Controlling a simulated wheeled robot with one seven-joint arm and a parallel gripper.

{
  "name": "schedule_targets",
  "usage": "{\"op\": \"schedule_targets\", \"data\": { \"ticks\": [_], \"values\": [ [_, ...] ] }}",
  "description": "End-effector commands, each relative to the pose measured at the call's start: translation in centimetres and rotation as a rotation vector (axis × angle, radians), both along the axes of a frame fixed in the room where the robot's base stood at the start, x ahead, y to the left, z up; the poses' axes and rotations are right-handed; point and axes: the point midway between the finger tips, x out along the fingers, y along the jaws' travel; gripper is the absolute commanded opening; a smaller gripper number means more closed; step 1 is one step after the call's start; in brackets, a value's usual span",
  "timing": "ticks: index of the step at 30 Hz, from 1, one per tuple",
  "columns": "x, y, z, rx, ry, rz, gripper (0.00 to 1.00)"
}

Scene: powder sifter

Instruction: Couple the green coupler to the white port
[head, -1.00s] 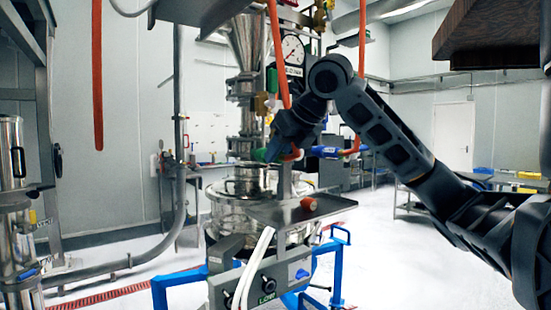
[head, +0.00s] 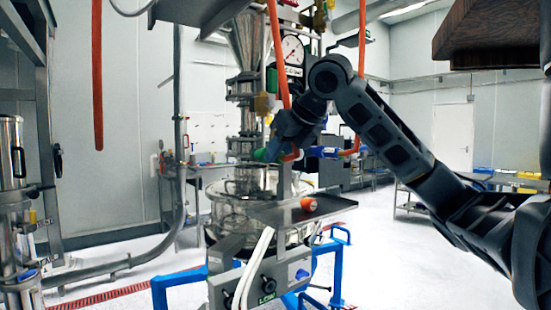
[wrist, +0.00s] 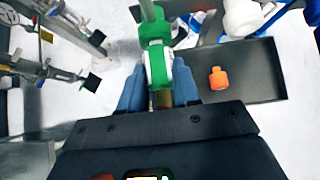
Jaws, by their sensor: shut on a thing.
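The green coupler (wrist: 158,62), with a white band on its side, is between the blue fingertips of my gripper (wrist: 160,92) in the wrist view. The fingers are shut on it. A grey stem rises from its far end. In the head view the green coupler (head: 265,154) is at the left of my gripper (head: 287,146), above the steel sifter. A white cylindrical fitting (wrist: 241,16) is at the top right of the wrist view, apart from the coupler. I cannot tell whether it is the white port. No clear port shows in the head view.
A grey tray (head: 275,216) with an orange cap (head: 308,204) is below my gripper. The steel sifter (head: 240,205) stands behind it on a blue frame (head: 338,272). Red hoses (head: 97,75) hang nearby.

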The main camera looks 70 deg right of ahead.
Motion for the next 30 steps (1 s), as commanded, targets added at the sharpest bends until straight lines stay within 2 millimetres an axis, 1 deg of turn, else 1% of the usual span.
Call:
{"op": "schedule_targets", "data": {
  "ticks": [11,30],
  "values": [
    [-0.2,0.1,0.0,-0.001,-0.001,0.000,0.00],
    [-2.6,1.6,0.0,-0.001,-0.002,0.000,0.00]
  ]
}}
